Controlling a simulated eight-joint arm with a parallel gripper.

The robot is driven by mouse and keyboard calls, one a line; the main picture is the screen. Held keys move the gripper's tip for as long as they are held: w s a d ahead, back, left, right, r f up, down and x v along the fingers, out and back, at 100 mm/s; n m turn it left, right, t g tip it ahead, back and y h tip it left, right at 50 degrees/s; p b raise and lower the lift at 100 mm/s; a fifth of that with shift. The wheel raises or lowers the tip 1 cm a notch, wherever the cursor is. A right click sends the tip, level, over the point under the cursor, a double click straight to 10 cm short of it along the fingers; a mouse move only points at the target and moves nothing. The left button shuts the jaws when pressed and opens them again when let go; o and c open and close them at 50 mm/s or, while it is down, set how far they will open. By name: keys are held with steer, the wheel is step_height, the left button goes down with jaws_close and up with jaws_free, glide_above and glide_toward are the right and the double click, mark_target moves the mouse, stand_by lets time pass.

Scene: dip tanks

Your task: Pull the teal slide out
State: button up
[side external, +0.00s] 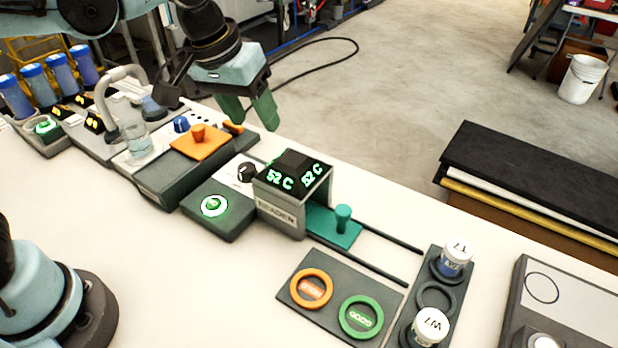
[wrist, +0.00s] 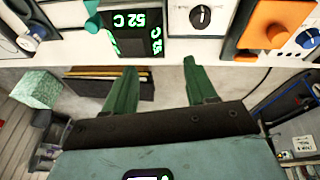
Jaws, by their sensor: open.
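The teal slide (side external: 338,232) sticks partly out of the right side of the reader (side external: 290,195), between two dark rails. Its round upright knob (side external: 343,216) stands on the plate. The rest of the slide is hidden inside the reader. In the wrist view the slide's teal knob (wrist: 92,16) shows at the top, left of the reader display (wrist: 125,22). My gripper (side external: 250,115) has green fingers, is open and empty, and hangs above and behind the reader, apart from the slide. The fingers also show in the wrist view (wrist: 158,75).
An orange slide (side external: 200,143) with a knob sits on a dark unit left of the reader. Right of it are a pad with an orange ring (side external: 312,288) and a green ring (side external: 361,317), and a rack (side external: 436,297) with jars T7 and W7. Blue-capped tubes stand far left.

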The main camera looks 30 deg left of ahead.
steer(key=shift+n+g, duration=0.4)
steer(key=shift+g, duration=0.5)
steer(key=w+d, duration=0.1)
steer(key=d, duration=0.1)
steer(key=w+d, duration=0.1)
steer(key=d, duration=0.2)
steer(key=w+d, duration=0.1)
steer(key=d, duration=0.2)
steer(key=shift+d, duration=0.1)
steer(key=g+y, duration=0.1)
steer(key=g, duration=0.1)
glide_above(344, 208)
steer(key=f, duration=0.2)
steer(key=shift+n, duration=0.4)
step_height(344, 208, down, 12)
steer(key=shift+r, duration=0.1)
jaws_close()
